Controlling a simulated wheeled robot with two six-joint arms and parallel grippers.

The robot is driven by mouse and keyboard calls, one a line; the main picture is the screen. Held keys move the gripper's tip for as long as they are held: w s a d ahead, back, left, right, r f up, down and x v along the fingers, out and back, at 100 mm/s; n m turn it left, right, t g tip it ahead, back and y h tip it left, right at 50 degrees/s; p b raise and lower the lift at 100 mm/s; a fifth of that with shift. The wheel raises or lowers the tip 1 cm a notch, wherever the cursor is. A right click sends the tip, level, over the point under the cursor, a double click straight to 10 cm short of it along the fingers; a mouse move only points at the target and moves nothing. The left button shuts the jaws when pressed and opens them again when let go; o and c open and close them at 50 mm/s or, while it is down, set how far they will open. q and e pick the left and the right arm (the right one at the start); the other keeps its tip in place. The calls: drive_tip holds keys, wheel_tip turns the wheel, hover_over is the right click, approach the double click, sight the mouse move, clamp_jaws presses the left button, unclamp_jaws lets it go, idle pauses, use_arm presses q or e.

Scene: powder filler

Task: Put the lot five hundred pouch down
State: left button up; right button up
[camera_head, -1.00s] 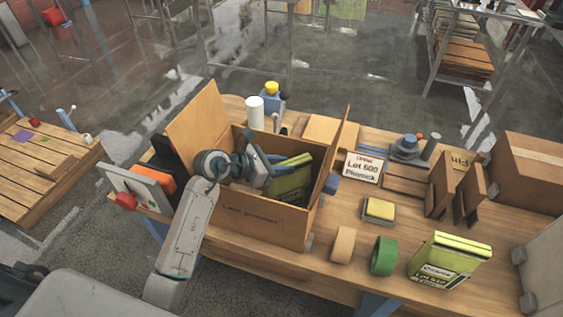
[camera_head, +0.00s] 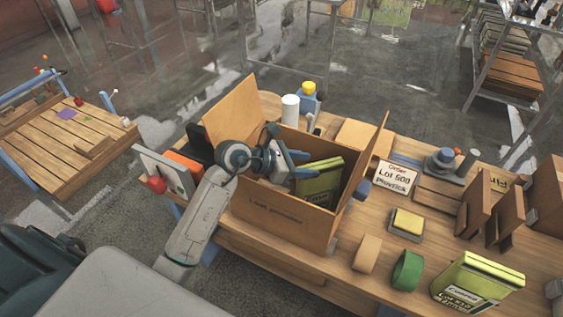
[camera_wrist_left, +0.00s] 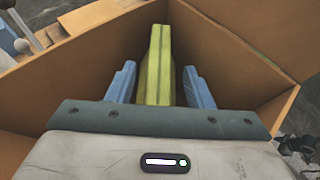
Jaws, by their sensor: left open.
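A lime-green pouch (camera_head: 322,180) stands, leaning a little, inside the open cardboard box (camera_head: 280,222) on the wooden bench. In the left wrist view the pouch (camera_wrist_left: 155,70) shows edge-on between the two fingers (camera_wrist_left: 160,88), with a gap on each side. A sign (camera_head: 394,178) reading "Order Lot 500" stands behind the box. My right gripper is out of view.
A similar green pouch (camera_head: 478,282) stands at the bench's front right. Tape rolls, one tan (camera_head: 367,254) and one green (camera_head: 407,270), and a yellow-topped pad (camera_head: 407,224) sit right of the box. The raised box flaps (camera_head: 362,170) flank the gripper.

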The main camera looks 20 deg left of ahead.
use_arm(q)
drive_tip(key=b+v, duration=0.2)
drive_tip(key=v, duration=0.7)
drive_tip(key=shift+a, duration=0.2)
drive_tip(key=shift+s+d+r, duration=0.1)
drive_tip(key=shift+s+r, duration=0.05)
